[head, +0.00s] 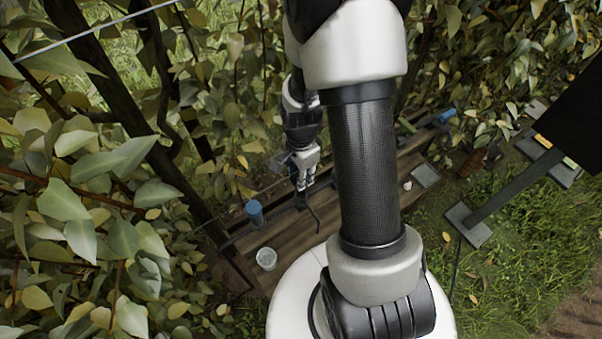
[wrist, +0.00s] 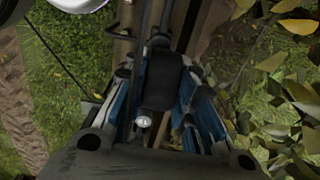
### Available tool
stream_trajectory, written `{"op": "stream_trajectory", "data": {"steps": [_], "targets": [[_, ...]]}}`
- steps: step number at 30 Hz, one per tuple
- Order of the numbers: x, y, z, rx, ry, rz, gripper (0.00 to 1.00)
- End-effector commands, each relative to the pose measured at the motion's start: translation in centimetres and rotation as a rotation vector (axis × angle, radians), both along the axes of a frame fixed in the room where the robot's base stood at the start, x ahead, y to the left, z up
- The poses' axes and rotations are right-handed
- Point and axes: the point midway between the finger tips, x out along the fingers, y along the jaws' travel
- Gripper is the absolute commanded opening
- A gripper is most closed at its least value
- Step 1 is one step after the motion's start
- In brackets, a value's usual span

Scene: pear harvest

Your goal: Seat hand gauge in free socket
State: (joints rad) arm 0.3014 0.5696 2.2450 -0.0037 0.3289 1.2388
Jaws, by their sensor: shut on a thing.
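Whether the gauge touches the bench is unclear. I cannot make out the free socket in either view.
The wooden bench (head: 290,232) carries a blue cylinder (head: 255,213) and a whitish cup (head: 266,258) at the near left. Another blue cylinder (head: 446,115) and a grey plate (head: 424,176) are to the right. Leafy branches (head: 95,190) crowd the left.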

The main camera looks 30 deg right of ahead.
Motion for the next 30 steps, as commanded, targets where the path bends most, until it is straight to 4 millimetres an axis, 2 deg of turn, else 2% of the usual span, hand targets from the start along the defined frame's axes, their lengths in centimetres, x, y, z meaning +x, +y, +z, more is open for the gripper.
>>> {"op": "stream_trajectory", "data": {"steps": [16, 30], "targets": [[0.0, 0.1, 0.0, 0.000, 0.000, 0.000, 0.00], [0.0, 0.1, -1.2, 0.000, -0.001, 0.000, 0.00]]}}
